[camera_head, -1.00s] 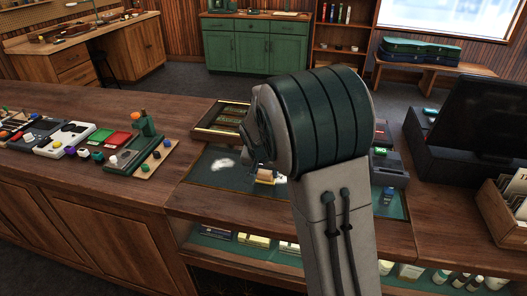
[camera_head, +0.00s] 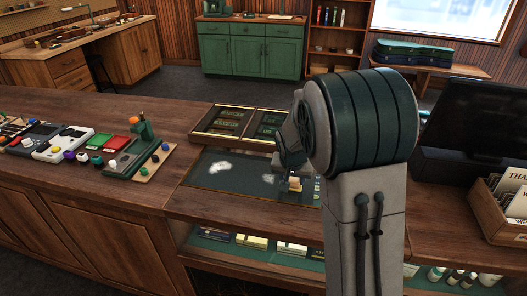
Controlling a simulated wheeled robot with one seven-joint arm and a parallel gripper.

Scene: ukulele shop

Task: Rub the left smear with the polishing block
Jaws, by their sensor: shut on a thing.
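The polishing block (camera_head: 294,184) is a small tan piece at the lower end of my gripper (camera_head: 292,174), low over the dark counter panel. My gripper is shut on the block; my arm hides part of both. I cannot tell whether the block touches the panel. The left smear (camera_head: 219,167) is a whitish patch on the panel, well to the left of the block. A second whitish smear (camera_head: 247,179) lies between it and the block.
A shallow tray (camera_head: 193,134) with compartments lies behind the panel. A board with a green stand (camera_head: 144,142) and small coloured items is at left. A dark register (camera_head: 478,120) and a card box (camera_head: 497,212) stand at right.

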